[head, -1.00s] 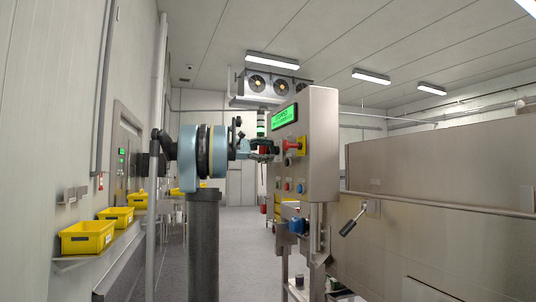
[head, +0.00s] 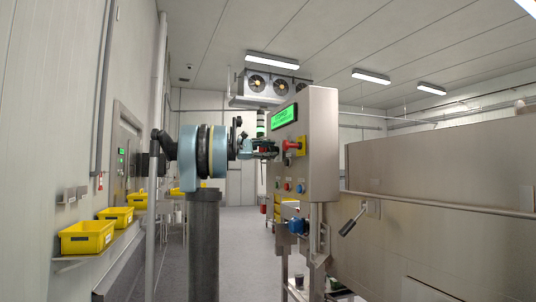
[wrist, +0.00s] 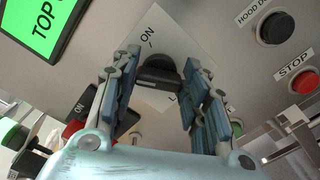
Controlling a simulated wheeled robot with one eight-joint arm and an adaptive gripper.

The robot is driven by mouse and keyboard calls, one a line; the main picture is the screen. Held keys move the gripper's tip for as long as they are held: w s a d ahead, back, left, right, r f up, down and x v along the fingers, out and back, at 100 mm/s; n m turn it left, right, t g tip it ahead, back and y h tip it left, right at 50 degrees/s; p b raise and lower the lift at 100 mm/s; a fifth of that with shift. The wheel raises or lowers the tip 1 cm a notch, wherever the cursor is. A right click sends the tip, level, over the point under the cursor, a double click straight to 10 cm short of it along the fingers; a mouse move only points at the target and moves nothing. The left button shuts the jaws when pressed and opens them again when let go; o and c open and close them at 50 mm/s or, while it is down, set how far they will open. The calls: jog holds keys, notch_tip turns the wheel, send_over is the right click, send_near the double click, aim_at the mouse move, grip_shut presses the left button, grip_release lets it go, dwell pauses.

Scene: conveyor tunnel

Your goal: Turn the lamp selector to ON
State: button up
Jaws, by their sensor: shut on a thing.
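The lamp selector (wrist: 158,76) is a black knob on a white square plate (wrist: 148,33) in the wrist view. The word ON is printed beyond it at its upper left. Another label at its lower right is mostly hidden by a finger. My gripper (wrist: 163,70) has one blue-padded finger on each side of the knob and is shut on it. In the head view my gripper (head: 268,149) is at the face of the grey control box, and the selector cannot be made out there. I cannot tell exactly which mark the knob points to.
The control box (head: 318,140) carries a green display (head: 284,117) and a red rotary handle (head: 291,146) on yellow. The wrist view shows a black HOOD button (wrist: 275,27) and a red STOP button (wrist: 303,80) at the right. Yellow bins (head: 87,237) stand left.

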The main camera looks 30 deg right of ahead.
jog(key=shift+o, duration=0.2)
jog(key=m, duration=0.5)
jog(key=shift+s+a+f+m, duration=0.1)
jog(key=shift+f+m, duration=0.15)
jog(key=shift+m, duration=0.15)
jog(key=m, duration=0.5)
jog(key=shift+f+m, duration=0.15)
jog(key=shift+m, duration=0.45)
jog(key=shift+c, duration=0.2)
jog(key=o, duration=1.1)
